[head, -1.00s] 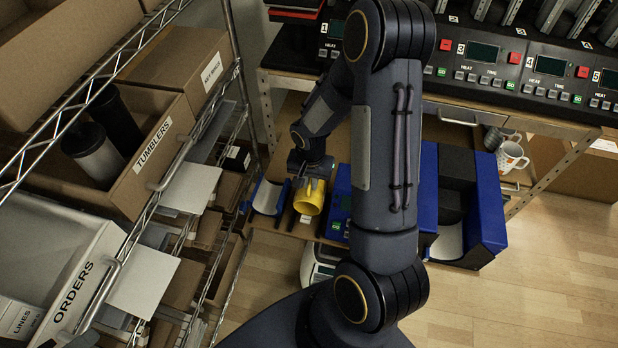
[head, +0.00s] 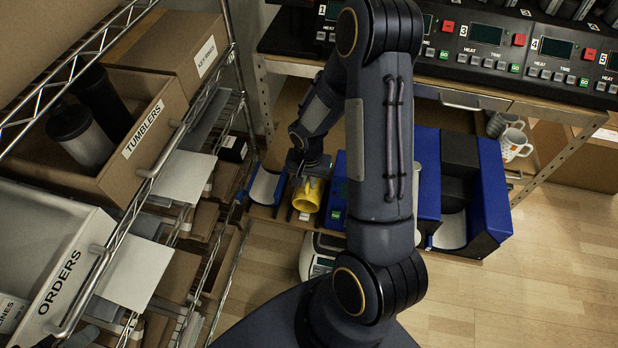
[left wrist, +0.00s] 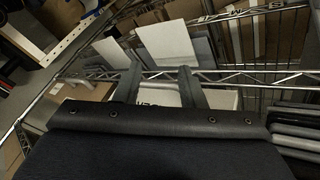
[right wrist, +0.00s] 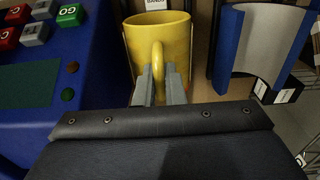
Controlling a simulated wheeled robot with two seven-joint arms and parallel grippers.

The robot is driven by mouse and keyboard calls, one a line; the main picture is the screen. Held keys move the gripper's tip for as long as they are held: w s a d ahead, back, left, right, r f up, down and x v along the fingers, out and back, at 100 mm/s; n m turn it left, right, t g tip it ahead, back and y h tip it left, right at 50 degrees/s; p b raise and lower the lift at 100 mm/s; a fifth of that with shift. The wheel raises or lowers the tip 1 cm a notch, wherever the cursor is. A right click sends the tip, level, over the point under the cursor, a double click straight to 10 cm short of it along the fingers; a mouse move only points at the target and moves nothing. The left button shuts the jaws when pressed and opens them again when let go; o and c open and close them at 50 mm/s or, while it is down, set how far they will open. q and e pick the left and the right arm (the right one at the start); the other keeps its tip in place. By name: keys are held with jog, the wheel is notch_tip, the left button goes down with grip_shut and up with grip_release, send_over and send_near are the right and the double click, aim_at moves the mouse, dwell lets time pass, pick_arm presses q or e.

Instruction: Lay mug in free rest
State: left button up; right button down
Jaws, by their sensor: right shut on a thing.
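The yellow mug (head: 307,196) is held by my right gripper (head: 308,179) and looks tilted in the head view. In the right wrist view, the fingers (right wrist: 160,78) close on the handle of the mug (right wrist: 175,50). A blue rest with a pale curved lining (head: 265,186) is empty, just left of the mug. It also shows in the right wrist view (right wrist: 268,40), to the right and apart from the mug. My left gripper (left wrist: 158,72) is open and empty by the wire shelving, outside the head view.
A blue control unit (head: 337,190) stands close right of the mug, partly behind my arm. A blue and black press (head: 470,195) stands farther right. Wire shelving with a tumblers box (head: 150,140) fills the left. Patterned mugs (head: 514,143) stand back right.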

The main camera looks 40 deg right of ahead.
jog(key=c, duration=1.4)
grip_release()
jog(key=shift+c, duration=0.2)
jog(key=shift+o, duration=0.3)
jog(key=o, duration=1.2)
jog(key=shift+o, duration=0.7)
jog(key=shift+s, duration=0.1)
jog(key=shift+d, duration=0.1)
